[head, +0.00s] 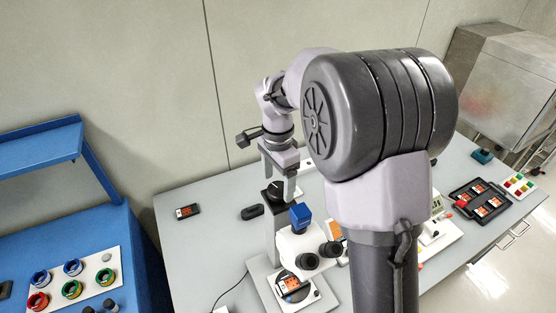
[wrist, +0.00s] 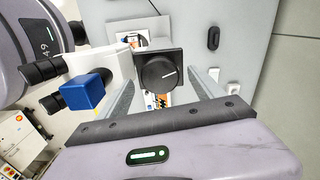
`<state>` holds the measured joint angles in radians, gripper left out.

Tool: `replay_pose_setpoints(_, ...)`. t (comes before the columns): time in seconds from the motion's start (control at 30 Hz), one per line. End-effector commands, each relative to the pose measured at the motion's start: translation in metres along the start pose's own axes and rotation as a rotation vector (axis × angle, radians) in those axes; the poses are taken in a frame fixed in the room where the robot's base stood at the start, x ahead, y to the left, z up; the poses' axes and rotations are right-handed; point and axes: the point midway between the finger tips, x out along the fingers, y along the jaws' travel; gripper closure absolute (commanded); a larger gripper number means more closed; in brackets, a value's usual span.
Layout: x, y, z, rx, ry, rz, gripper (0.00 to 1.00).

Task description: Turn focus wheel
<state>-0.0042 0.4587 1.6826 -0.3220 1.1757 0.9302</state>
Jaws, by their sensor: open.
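The focus wheel (wrist: 159,73) is a round black knob with a white mark on a square black block. In the wrist view it lies between the fingers of my gripper (wrist: 165,82), which is open and empty. In the head view my gripper (head: 277,178) points down over the black wheel block (head: 274,194) at the top of the microscope column. I cannot tell whether the fingers touch it. The white microscope (head: 299,240) carries a blue block (head: 301,216) and black eyepieces. The blue block also shows in the wrist view (wrist: 84,92), left of the fingers.
A blue bench (head: 100,225) with coloured rings stands at left. A black tray (head: 480,200) lies at right. My arm hides the table's middle right.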

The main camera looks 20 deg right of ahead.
Motion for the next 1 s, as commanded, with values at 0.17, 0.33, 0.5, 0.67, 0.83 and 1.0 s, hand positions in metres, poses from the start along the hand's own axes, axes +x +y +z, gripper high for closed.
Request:
replay_pose_setpoints(0.17,-0.059,-0.001,0.000,0.001,0.002,-0.007,0.23)
replay_pose_setpoints(0.33,-0.114,-0.001,0.000,0.002,0.001,-0.006,0.23)
replay_pose_setpoints(0.5,-0.148,-0.001,0.000,0.001,0.002,-0.004,0.23)
replay_pose_setpoints(0.67,-0.158,0.000,0.000,0.001,0.000,-0.003,0.23)
replay_pose_setpoints(0.83,-0.157,0.000,0.000,0.001,0.000,-0.002,0.23)
replay_pose_setpoints(1.0,-0.157,0.000,0.000,0.001,0.000,-0.002,0.23)
